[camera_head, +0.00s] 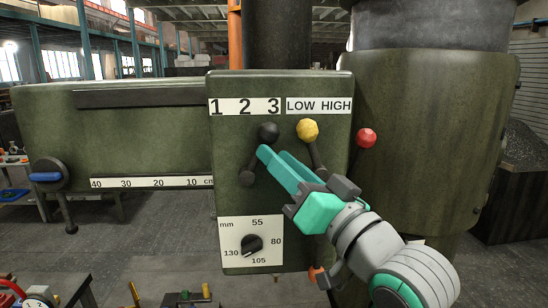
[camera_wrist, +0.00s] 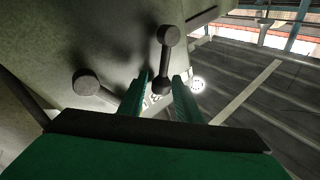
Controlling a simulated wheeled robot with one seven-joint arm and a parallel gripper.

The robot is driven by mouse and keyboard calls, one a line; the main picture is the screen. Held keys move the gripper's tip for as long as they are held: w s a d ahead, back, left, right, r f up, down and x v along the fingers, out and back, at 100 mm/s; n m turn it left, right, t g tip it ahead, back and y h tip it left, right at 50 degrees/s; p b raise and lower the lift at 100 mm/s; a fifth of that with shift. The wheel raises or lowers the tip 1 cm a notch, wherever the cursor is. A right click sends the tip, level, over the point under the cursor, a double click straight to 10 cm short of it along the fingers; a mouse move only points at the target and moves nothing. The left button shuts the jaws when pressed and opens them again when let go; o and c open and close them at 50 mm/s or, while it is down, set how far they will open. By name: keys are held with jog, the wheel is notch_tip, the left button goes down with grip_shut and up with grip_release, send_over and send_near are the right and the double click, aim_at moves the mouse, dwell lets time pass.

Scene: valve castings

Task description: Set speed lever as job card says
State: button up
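The lever with a black knob (camera_head: 268,131) sits under the 1 2 3 plate (camera_head: 245,106). Its arm leans right from a dark hub, with the knob nearest the 3. The lever with a yellow knob (camera_head: 307,130) leans left, below LOW on the LOW HIGH plate (camera_head: 319,106). My gripper (camera_head: 274,152) has its teal fingers just below the black knob. In the wrist view the fingers (camera_wrist: 160,95) are apart, with a dark lever knob (camera_wrist: 162,86) showing between them; I cannot tell whether they touch it. No job card is readable.
A red-knobbed lever (camera_head: 366,138) stands right of the panel. A black dial (camera_head: 251,245) on a mm plate sits below. A blue-handled crank (camera_head: 47,177) is on the left of the ruled arm (camera_head: 150,183). Tables with small items stand at lower left.

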jog(key=v, duration=0.8)
jog(key=shift+f, duration=0.3)
